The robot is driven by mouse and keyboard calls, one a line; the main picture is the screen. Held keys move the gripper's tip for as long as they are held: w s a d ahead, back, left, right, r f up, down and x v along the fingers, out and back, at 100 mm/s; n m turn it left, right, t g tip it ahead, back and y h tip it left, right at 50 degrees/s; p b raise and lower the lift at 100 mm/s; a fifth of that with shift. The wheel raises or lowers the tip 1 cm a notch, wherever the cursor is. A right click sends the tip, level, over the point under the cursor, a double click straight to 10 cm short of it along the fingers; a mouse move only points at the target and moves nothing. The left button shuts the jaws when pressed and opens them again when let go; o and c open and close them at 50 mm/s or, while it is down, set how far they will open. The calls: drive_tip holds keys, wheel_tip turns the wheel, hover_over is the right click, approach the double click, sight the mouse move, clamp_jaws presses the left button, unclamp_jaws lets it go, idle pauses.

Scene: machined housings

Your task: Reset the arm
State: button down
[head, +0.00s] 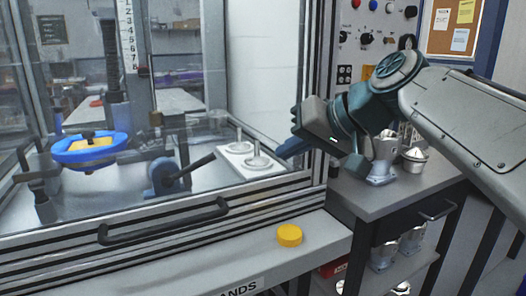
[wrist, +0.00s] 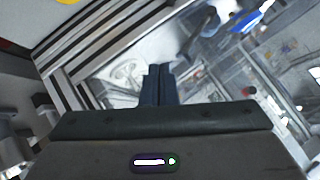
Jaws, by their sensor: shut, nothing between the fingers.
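My gripper (head: 292,148) is at the end of my arm, which reaches in from the right in the head view. Its fingers point left toward the glass front of the machine enclosure (head: 215,205). In the wrist view my gripper (wrist: 158,70) shows its two blue fingers side by side and shut, with nothing between them. Behind the glass, a white block with metal pegs (head: 250,158) lies just left of and below the fingertips in the head view. I cannot tell the exact gap between the fingers and the glass.
A yellow button (head: 289,235) sits on the ledge in front of the enclosure. A door handle (head: 163,222) crosses its lower front. A grey cart (head: 400,190) with metal housings (head: 383,160) stands under my arm. A blue round fixture (head: 90,150) is inside the enclosure.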

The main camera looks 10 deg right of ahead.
drive_tip(key=s+f+g+h+p, duration=0.2)
drive_tip(key=s+p, duration=0.4)
drive_tip(key=p, duration=0.5)
drive_tip(key=s+d+f+g+h+p, duration=0.1)
drive_tip(key=s+f+g+h+p, duration=0.2)
drive_tip(key=p, duration=0.9)
drive_tip(key=s+f+h, duration=0.2)
drive_tip(key=s, duration=0.1)
drive_tip(key=shift+s, duration=0.25)
drive_tip(key=shift+d+r+m, duration=0.1)
drive_tip(key=shift+d+m, duration=0.05)
drive_tip(key=shift+m, duration=0.15)
